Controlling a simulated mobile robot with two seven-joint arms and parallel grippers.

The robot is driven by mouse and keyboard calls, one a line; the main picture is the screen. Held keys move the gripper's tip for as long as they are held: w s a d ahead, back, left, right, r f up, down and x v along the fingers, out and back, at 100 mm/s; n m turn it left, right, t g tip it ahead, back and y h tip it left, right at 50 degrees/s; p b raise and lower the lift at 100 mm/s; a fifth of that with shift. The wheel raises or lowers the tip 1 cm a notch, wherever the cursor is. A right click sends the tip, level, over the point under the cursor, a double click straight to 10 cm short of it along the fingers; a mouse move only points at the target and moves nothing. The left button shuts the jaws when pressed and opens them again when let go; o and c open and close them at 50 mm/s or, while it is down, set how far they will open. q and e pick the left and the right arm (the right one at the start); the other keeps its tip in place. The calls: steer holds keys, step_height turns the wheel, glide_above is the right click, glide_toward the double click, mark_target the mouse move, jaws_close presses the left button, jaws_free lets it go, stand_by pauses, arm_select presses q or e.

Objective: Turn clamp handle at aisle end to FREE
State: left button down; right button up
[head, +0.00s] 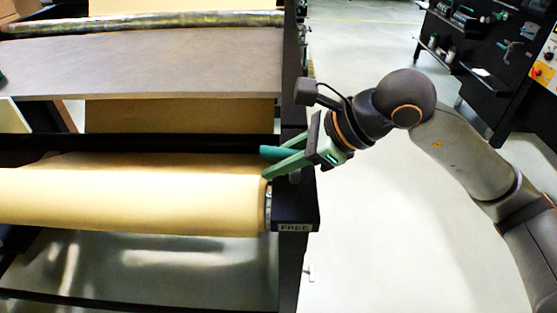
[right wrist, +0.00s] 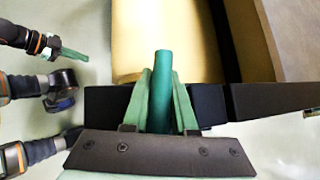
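The clamp handle is a dark green bar (head: 272,153) at the right end of the kraft roll (head: 130,200), and its free end points left over the roll. In the right wrist view the handle (right wrist: 163,72) lies between my right fingers and fills the gap. My right gripper (head: 287,162) looks shut on it. A FREE label (head: 293,228) is on the black end block (head: 297,208) below. Any other label is hidden or out of view. My left gripper (right wrist: 70,53) shows small in the right wrist view, too small to judge its fingers.
A grey shelf (head: 150,65) and a patterned roll (head: 150,22) lie behind the kraft roll. The black rack upright (head: 290,75) stands close to my gripper. The floor (head: 370,230) to the right is clear. A dark tool bench (head: 475,60) stands at the far right.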

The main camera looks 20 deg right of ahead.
steer(key=o, duration=0.4)
steer(key=shift+d+r, duration=0.15)
steer(key=shift+r, duration=0.05)
steer(key=v, duration=1.2)
steer(key=shift+s+p, duration=0.1)
steer(key=shift+p, duration=0.3)
